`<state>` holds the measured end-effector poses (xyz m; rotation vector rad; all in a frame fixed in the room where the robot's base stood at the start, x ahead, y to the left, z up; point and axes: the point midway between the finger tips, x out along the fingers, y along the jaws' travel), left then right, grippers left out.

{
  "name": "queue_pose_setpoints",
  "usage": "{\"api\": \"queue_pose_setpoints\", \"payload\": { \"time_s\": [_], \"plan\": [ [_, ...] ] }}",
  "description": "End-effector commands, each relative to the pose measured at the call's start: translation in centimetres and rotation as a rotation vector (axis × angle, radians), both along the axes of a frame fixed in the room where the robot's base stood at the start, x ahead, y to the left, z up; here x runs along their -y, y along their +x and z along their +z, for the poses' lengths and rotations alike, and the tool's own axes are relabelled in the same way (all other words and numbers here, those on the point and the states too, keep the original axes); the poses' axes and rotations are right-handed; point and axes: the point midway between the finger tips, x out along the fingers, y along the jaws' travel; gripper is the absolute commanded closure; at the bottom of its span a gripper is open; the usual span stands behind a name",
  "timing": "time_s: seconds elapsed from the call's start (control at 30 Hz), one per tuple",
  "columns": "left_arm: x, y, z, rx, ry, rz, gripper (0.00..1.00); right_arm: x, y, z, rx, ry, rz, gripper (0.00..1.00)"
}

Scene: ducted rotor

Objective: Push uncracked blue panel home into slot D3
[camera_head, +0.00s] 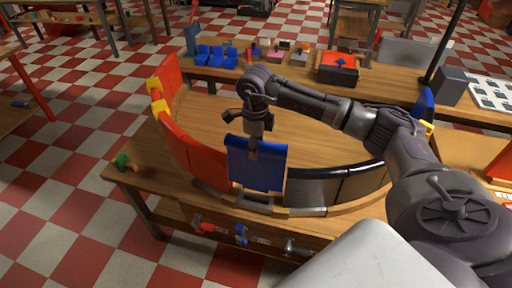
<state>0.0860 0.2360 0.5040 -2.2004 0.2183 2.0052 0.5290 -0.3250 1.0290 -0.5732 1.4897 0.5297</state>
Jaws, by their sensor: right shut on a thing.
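My right gripper (254,148) is shut on the top edge of a blue panel (258,168) and holds it upright at the near side of a curved ring on the table. Red panels (185,140) stand along the left of the ring, and dark panels (320,187) stand to the right of the blue one. The blue panel's lower edge is by the ring's base rail (290,210); I cannot tell how deep it sits. No crack shows on its visible face. Slot labels are not readable. My left gripper is not in view.
Another blue panel (425,104) stands at the ring's far right. Blue bins (215,57) and a red-topped toolbox (338,67) are on the rear bench. A green-and-orange item (124,162) lies at the table's left corner. Tools hang on the table's front. The ring's middle is bare wood.

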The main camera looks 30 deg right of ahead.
Motion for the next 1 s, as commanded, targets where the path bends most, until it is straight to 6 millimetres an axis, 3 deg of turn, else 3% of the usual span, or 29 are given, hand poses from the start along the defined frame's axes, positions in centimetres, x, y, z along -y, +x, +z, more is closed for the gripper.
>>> {"api": "queue_pose_setpoints", "payload": {
  "time_s": [0.47, 1.0],
  "plan": [
    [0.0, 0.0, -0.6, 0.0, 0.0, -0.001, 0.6, -0.1, 0.1, -0.1, 0.009, -0.006, 0.002, 0.93],
    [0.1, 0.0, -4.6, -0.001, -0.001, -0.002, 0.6, 0.0, 0.1, -5.2, 0.008, -0.006, 0.001, 0.93]
  ]
}}
